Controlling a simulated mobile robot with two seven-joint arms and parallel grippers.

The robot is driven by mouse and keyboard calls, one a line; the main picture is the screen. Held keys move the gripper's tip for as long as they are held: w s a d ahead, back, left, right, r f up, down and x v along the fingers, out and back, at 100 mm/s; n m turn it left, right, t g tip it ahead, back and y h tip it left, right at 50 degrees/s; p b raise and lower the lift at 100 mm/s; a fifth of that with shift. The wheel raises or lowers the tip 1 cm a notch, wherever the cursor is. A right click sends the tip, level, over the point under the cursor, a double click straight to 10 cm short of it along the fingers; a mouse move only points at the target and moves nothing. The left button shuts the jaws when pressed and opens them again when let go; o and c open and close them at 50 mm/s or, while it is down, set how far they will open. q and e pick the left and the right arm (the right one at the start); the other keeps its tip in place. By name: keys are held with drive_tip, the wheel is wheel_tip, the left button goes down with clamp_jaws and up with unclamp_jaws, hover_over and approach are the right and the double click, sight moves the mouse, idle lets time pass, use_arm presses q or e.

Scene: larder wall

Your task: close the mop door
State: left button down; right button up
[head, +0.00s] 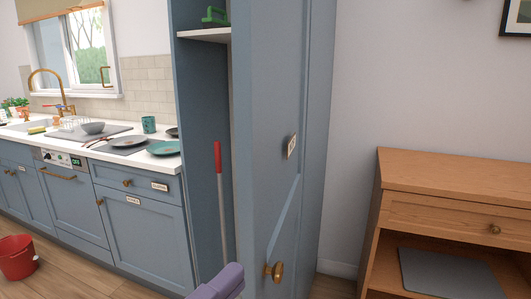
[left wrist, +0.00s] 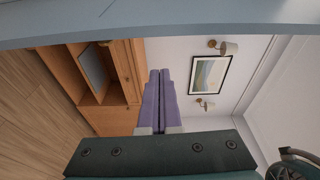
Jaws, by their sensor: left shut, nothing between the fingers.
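The mop door (head: 262,130) is a tall blue-grey door with a small label and a brass knob (head: 274,270). It stands open, swung out towards me. Left of it, the tall cupboard shows its inside, with a red-handled mop (head: 218,158) upright in it. My left gripper (head: 232,271) has purple fingers, shut and empty. In the head view it is at the bottom, left of the knob, in front of the opening. In the left wrist view the fingers (left wrist: 160,74) lie side by side. I cannot tell whether they touch the door.
A wooden cabinet (head: 450,185) with a grey board in its open bay stands at the right. A counter with dishes (head: 150,133) runs left of the cupboard. A red bucket (head: 17,257) stands on the floor at far left. A shelf (head: 205,35) in the cupboard holds a green object.

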sight(255, 227)
use_arm(q)
drive_tip(key=w+d+m+h, duration=0.1)
drive_tip(key=w+d, duration=0.6)
drive_tip(key=w, duration=0.1)
drive_tip(key=shift+w+a+r+p, duration=0.1)
drive_tip(key=shift+w+a+p, duration=0.1)
drive_tip(key=shift+a, duration=0.6)
drive_tip(key=shift+w+a+r+p, duration=0.15)
drive_tip(key=shift+a+p, duration=0.1)
drive_tip(key=shift+a, duration=0.5)
drive_tip(key=shift+w+a+r+p, duration=0.1)
drive_tip(key=shift+a+p, duration=0.1)
drive_tip(key=shift+a, duration=0.6)
